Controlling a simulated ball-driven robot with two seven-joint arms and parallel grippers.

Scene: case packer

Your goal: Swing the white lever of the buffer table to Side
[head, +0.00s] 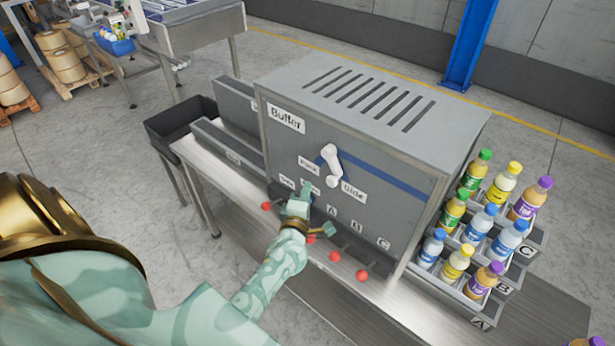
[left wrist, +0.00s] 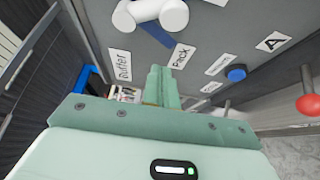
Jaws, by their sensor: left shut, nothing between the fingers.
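The white lever (head: 332,163) is on the front panel of the grey buffer table box (head: 400,165). It stands between the Pack label (head: 308,164) and the Side label (head: 353,191). Which label it points to I cannot tell for sure. My left gripper (head: 304,191) is shut and empty, in front of the panel below and left of the lever, apart from it. In the left wrist view the shut fingers (left wrist: 159,82) point at the panel near the Pack label (left wrist: 182,57), and the lever (left wrist: 152,13) is at the top edge. My right gripper is not in view.
Several red-knobbed rods (head: 335,256) stick out below the panel. A blue button (left wrist: 236,74) shows in the left wrist view. Bottles stand in lanes (head: 482,309) at the right. A dark bin (head: 180,120) is at the left. The space in front of the lever looks clear.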

